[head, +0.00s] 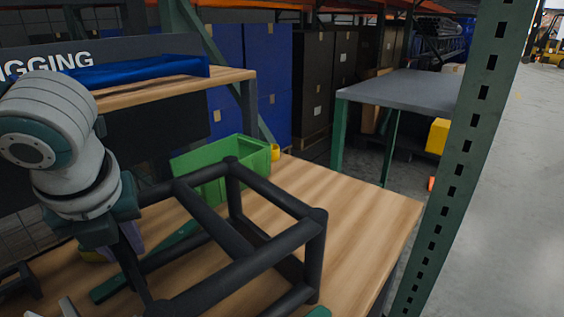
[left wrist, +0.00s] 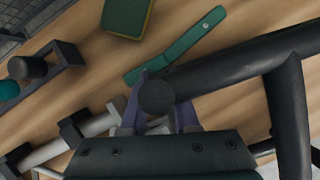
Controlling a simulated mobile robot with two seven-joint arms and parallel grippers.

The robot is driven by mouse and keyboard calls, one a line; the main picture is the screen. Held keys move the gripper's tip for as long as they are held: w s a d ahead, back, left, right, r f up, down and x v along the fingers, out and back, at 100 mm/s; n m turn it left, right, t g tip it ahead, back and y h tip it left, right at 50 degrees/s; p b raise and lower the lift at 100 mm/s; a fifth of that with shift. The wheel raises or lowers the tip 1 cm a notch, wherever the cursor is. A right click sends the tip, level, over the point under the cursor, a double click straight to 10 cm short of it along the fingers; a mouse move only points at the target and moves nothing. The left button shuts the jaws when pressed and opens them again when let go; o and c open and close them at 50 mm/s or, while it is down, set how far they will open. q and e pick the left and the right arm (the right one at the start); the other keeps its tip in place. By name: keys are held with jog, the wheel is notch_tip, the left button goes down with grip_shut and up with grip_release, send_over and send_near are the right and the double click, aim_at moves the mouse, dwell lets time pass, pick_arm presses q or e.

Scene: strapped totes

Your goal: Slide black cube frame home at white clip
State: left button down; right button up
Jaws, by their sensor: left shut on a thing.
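The black cube frame (head: 285,252) stands over the wooden bench in the head view, its open bars spanning the bench middle. My left gripper (head: 128,242) is at the frame's left side. In the left wrist view its purple fingers (left wrist: 165,112) close around a dark bar end of the frame (left wrist: 235,68). A whitish part, possibly the white clip (left wrist: 120,118), shows beside the fingers in the left wrist view. Pale pieces (head: 68,307) also show at the bottom edge of the head view. Whether the frame touches the clip cannot be told. My right gripper is not visible.
A green bin (head: 215,178) stands behind the frame on the wooden bench (head: 375,215). A flat green bar (left wrist: 178,46) lies beneath the frame, near a green and yellow block (left wrist: 127,18). A green upright post (head: 470,150) stands at right. The bench's right part is clear.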

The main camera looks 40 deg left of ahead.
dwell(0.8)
pick_arm(q)
jog(key=c, duration=0.6)
grip_release()
jog(key=p+v, duration=0.3)
jog(key=v, duration=0.7)
